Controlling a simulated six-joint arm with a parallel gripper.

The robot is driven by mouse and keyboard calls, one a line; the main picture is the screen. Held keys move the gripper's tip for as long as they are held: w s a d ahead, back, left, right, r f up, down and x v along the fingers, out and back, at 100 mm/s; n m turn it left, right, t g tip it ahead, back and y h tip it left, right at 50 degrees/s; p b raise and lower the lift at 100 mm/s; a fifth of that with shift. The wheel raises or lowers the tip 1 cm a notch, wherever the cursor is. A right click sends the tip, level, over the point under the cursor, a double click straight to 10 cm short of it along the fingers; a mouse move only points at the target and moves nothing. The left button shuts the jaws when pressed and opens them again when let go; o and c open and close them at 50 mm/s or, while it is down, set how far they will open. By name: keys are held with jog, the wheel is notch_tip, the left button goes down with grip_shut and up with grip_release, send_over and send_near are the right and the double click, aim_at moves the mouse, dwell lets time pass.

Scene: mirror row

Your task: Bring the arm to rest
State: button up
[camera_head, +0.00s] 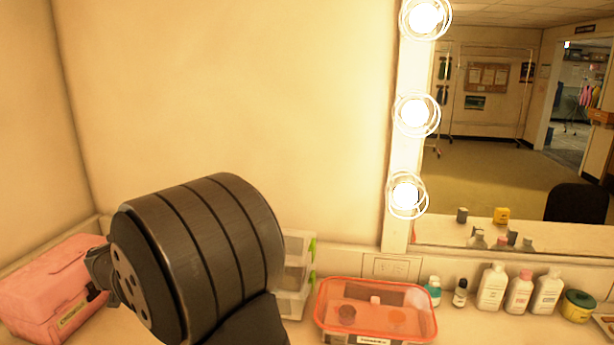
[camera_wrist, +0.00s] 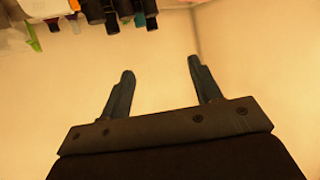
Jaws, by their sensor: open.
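My gripper (camera_wrist: 162,82) shows in the wrist view with its two fingers spread apart and nothing between them. Beyond the fingers is a plain cream surface. In the head view my dark, ribbed arm link (camera_head: 200,260) fills the lower left and centre. Part of my gripper's end shows at its left side, beside the pink case; the fingertips cannot be made out there.
A pink case (camera_head: 50,290) sits at the left. A clear box with an orange rim (camera_head: 322,306) stands right of my arm, before several bottles (camera_head: 519,292). A mirror (camera_head: 490,120) with lit bulbs (camera_head: 414,112) rises behind. Wall space above my arm is free.

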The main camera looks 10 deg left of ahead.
jog(key=shift+w+d, duration=0.65)
jog(key=shift+w, duration=0.05)
